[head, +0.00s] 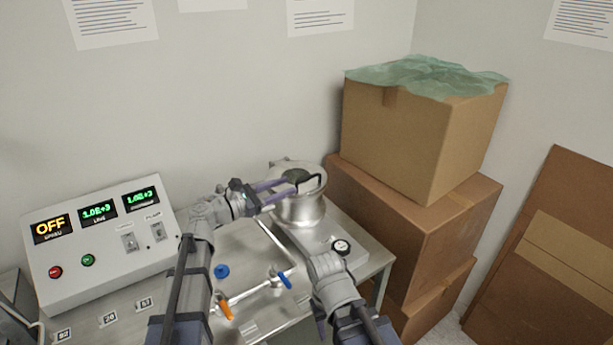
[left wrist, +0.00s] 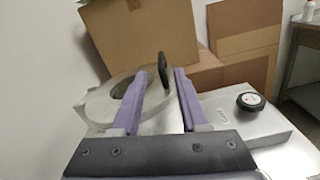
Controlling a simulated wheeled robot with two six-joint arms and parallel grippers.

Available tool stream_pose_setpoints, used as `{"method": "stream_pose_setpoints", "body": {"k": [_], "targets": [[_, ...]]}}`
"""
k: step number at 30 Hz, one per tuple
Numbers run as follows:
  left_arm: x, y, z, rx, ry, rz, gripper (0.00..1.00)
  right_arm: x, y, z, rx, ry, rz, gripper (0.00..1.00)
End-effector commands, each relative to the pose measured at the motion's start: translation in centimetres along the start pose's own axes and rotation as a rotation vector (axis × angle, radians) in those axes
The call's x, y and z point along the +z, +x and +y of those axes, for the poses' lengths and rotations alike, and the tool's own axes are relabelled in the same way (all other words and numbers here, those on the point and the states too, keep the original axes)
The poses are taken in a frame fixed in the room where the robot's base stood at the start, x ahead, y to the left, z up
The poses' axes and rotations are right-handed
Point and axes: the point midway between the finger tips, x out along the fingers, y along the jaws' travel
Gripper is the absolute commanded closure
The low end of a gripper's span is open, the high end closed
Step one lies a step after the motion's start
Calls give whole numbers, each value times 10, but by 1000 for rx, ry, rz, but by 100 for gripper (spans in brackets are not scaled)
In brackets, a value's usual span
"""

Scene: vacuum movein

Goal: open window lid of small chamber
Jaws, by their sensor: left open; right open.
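The small metal chamber (head: 298,210) stands on the bench at centre, with its round window lid (head: 284,166) on top. The lid looks closed and has a dark window and a dark handle (head: 320,181). The handle also stands up in the left wrist view (left wrist: 163,72). My left gripper (head: 290,184) is over the lid, its purple fingers apart on either side of the handle in the left wrist view (left wrist: 158,82). Contact with the handle cannot be told. My right gripper (head: 319,317) is low in front of the bench, mostly hidden by its own wrist.
A control box (head: 100,235) with an OFF display stands at left. A black knob (head: 341,247) is on the metal housing right of the chamber. Blue and orange valve handles (head: 225,310) lie in front. Stacked cardboard boxes (head: 415,140) stand close behind, right of the chamber.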

Motion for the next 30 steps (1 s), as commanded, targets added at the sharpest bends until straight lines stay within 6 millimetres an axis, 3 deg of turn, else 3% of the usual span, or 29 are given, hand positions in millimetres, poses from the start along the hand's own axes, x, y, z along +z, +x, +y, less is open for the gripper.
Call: {"method": "stream_pose_setpoints", "body": {"k": [15,21,30], "targets": [[0,67,0,-3,3,1,56,0,0,0,0,0,0,50],[0,78,-1,-3,3,1,56,0,0,0,0,0,0,50],[0,78,-1,-2,3,2,60,0,0,0,0,0,0,50]]}}
